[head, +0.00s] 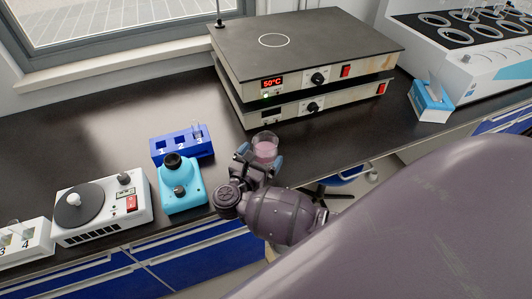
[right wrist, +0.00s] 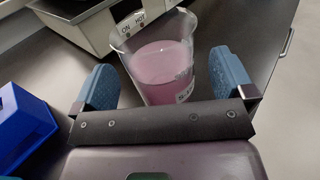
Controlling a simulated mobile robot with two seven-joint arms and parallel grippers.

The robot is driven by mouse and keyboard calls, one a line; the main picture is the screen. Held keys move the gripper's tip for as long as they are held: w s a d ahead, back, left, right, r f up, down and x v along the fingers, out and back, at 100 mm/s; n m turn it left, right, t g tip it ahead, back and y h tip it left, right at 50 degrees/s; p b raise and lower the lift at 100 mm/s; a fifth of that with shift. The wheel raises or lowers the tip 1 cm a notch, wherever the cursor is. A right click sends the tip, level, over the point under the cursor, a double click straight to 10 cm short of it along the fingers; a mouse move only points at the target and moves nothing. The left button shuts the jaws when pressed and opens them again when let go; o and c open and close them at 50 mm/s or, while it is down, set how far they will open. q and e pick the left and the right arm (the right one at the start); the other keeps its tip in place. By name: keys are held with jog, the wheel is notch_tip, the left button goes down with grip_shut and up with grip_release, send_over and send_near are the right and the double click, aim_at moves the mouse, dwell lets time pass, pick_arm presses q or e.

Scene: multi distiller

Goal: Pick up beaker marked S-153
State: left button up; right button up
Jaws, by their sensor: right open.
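A clear glass beaker (head: 265,147) with pink liquid stands on the dark bench in front of the hot plates. In the right wrist view the beaker (right wrist: 160,62) shows a white label low on its side, partly hidden by my gripper bar; I cannot read its full marking. My right gripper (head: 262,163) is open at the beaker, and its blue fingertips (right wrist: 164,82) stand on either side of it. Gaps show between the beaker and the fingers, with the right finger closer. My left gripper is not in view.
Stacked hot plates (head: 300,65) stand behind the beaker, the upper showing 50°C. To the left are a blue tube rack (head: 165,150), a turquoise mixer (head: 183,190) and a white device (head: 100,215). A blue-white box (head: 431,102) stands right. The bench's front edge is close.

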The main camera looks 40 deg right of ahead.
jog(key=shift+x, duration=1.35)
jog(key=c, duration=1.2)
